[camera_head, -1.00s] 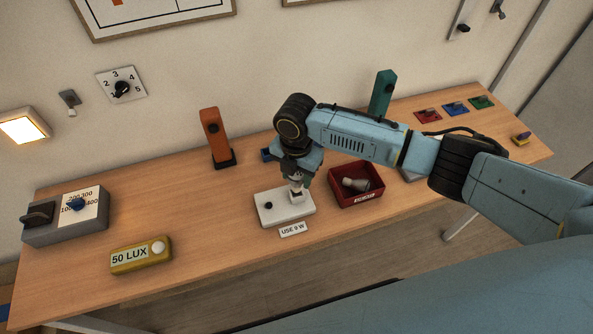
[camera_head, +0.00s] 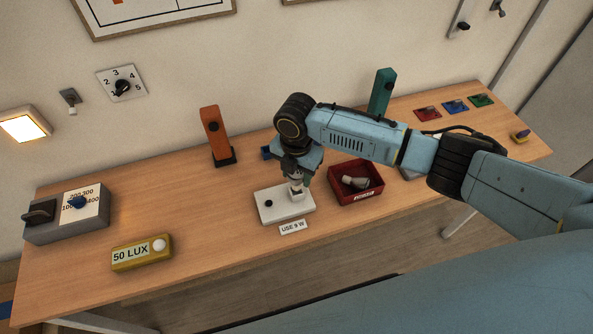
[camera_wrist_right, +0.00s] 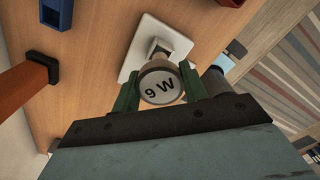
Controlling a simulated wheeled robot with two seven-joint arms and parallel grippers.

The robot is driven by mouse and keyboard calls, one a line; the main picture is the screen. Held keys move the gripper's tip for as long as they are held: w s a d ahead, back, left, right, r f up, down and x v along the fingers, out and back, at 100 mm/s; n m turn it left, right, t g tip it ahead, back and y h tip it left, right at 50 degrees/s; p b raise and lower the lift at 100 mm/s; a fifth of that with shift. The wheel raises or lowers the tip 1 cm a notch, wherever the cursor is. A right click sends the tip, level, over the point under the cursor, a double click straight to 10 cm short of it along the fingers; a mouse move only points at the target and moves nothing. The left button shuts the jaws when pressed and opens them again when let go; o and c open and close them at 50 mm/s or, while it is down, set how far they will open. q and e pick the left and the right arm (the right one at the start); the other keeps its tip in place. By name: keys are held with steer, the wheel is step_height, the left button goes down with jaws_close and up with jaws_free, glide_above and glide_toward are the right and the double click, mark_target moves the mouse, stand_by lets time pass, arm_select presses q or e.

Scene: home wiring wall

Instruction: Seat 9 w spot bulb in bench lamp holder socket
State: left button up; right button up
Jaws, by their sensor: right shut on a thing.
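The 9 W spot bulb (camera_wrist_right: 160,86) faces the right wrist camera, its "9 W" label readable. My right gripper (camera_head: 297,178) is shut on it, with a green finger (camera_wrist_right: 127,93) on one side and another on the other side. The bulb is directly over the socket of the white bench lamp holder (camera_head: 272,207), also in the right wrist view (camera_wrist_right: 137,66). Its lower end meets or is very close to the socket (camera_head: 297,196); how deep it sits is hidden. My left gripper is not in view.
A red bin (camera_head: 352,195) with spare bulbs stands right of the holder. A "USE 9 W" label (camera_head: 293,227) lies in front. An orange post (camera_head: 213,135) and a teal post (camera_head: 381,92) stand behind. A yellow "50 LUX" meter (camera_head: 142,252) is at left.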

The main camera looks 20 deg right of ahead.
steer(key=shift+p, duration=0.55)
stand_by(0.9)
steer(key=shift+f+b, duration=1.1)
steer(key=shift+f, duration=0.75)
steer(key=o, duration=1.1)
steer(key=shift+c, duration=0.2)
steer(key=shift+r, duration=0.15)
step_height(320, 180, up, 13)
steer(key=shift+r+p, duration=0.1)
steer(key=shift+p, duration=0.25)
